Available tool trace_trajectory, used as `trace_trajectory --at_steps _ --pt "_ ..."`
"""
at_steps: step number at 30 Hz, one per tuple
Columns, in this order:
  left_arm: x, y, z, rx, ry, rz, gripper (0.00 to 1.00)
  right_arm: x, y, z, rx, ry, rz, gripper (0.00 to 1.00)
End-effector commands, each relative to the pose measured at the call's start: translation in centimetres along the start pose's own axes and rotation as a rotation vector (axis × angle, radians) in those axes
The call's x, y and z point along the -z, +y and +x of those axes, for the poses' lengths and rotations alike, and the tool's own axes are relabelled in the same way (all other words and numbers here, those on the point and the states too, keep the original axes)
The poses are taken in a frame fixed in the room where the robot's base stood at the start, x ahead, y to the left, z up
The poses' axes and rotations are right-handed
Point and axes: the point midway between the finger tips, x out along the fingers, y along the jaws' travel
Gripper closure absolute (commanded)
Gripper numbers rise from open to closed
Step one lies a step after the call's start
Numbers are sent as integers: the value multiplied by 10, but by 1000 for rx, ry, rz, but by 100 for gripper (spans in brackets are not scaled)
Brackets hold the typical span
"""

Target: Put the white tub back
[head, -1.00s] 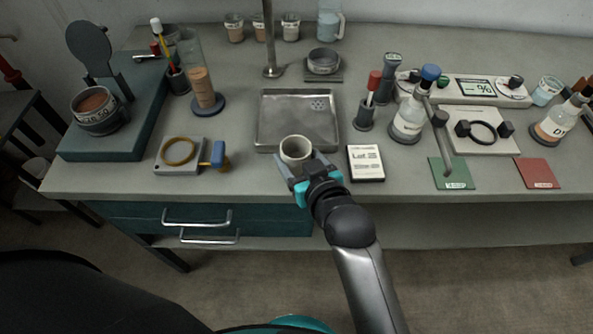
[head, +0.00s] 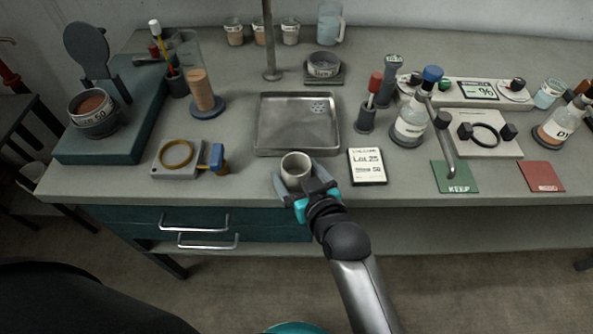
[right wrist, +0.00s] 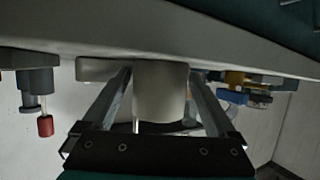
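The white tub (head: 295,168) is a small, open, off-white cup, upright near the front edge of the counter. It is just in front of the metal tray. My right gripper (head: 299,184) has one finger on each side of the tub and appears shut on it. In the right wrist view the tub (right wrist: 160,92) fills the space between the fingertips. Its base is at or very near the counter; I cannot tell whether it touches. My left gripper is not in view.
The metal tray (head: 297,123) lies behind the tub. A white label card (head: 367,167) lies to the right, and a grey block with a yellow ring (head: 177,155) to the left. Bottles and a stand with a red-topped piece (head: 368,105) are further right. Bare counter lies left of the tub.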

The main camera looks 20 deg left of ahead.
Motion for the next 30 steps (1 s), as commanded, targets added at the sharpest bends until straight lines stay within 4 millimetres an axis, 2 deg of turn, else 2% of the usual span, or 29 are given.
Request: trace_trajectory --at_steps 10,14,24,30 --pt "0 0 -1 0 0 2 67 3 0 -1 0 0 1 1" --pt "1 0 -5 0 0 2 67 3 0 -12 0 -3 0 1" --pt "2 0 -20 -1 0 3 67 3 0 -76 1 -3 -1 1" --pt "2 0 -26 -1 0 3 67 3 0 -107 1 -3 0 1"
